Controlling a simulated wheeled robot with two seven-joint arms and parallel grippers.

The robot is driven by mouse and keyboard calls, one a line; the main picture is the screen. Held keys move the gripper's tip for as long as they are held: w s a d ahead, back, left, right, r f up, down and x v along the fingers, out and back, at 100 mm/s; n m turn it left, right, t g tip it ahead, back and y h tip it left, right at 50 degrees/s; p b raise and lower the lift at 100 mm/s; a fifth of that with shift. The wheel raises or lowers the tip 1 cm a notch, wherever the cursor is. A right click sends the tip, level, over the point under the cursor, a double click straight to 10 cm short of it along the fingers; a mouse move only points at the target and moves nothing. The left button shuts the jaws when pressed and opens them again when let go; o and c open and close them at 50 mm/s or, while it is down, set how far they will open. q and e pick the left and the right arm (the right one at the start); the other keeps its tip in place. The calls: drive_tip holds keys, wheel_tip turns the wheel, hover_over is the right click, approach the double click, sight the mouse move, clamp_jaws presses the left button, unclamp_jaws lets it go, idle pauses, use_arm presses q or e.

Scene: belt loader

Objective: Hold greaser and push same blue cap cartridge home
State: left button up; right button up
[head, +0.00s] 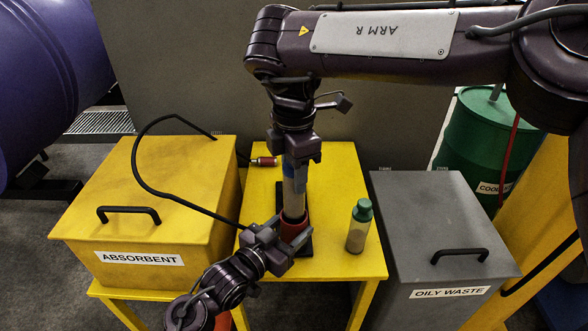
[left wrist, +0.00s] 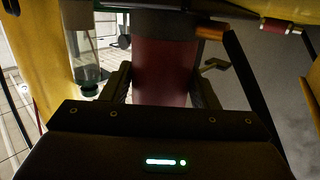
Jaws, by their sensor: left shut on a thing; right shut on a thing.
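The greaser (head: 294,230) is a red barrel standing upright on a dark base on the yellow table. My left gripper (head: 284,241) is shut on the red barrel from the front left. The barrel also fills the space between the fingers in the left wrist view (left wrist: 163,70). A pale grey cartridge (head: 294,193) stands upright with its lower end at the barrel's mouth; how deep it sits is hidden. Its blue cap (head: 291,166) is at the top, partly covered by my right gripper (head: 297,155), which is shut on this end from above.
A green-capped bottle (head: 358,228) stands on the yellow table to the right of the greaser. A red hose fitting (head: 265,161) lies at the table's back left. The yellow absorbent bin (head: 165,235) and grey oily waste bin (head: 425,225) flank the table.

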sight(294, 202)
drive_tip(key=shift+f, duration=4.1)
drive_tip(key=o, duration=1.2)
drive_tip(key=shift+o, duration=0.2)
wheel_tip(294, 202, up, 12)
